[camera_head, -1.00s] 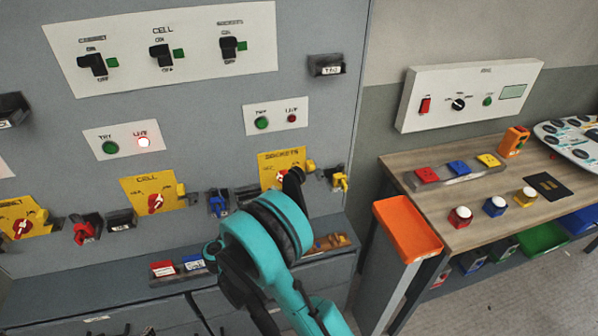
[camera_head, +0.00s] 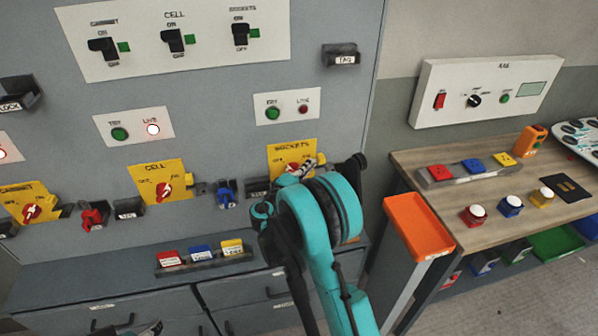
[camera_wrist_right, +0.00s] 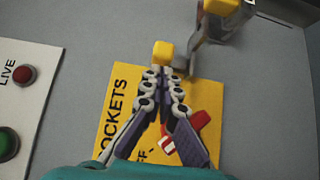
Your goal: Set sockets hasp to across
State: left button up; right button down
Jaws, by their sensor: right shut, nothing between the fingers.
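The yellow SOCKETS plate (camera_head: 283,155) is at the right of the cabinet front, with a red rotary handle (camera_wrist_right: 195,130) on it. In the right wrist view, the small yellow hasp tab (camera_wrist_right: 163,52) lies at the plate's top edge. My right gripper (camera_wrist_right: 165,76) is shut and empty, its tips right by this tab; contact cannot be told. In the head view, the right gripper (camera_head: 311,164) is in front of the plate's right part, partly hidden by my teal wrist.
A grey bracket (camera_wrist_right: 193,55) and another yellow piece (camera_wrist_right: 222,7) are close beyond the tips. A blue lock (camera_head: 227,193) hangs left of the SOCKETS plate. A rack with red, blue and yellow blocks (camera_head: 232,247) is below. An orange tray (camera_head: 418,226) stands right.

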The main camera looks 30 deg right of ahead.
aim_at(327, 163)
jog(key=shift+d, duration=0.25)
jog(key=d, duration=0.2)
jog(key=s+d+b, duration=0.1)
jog(key=d, duration=0.2)
jog(key=shift+s+d, duration=0.15)
jog(key=shift+d, duration=0.05)
jog(key=shift+a, duration=0.1)
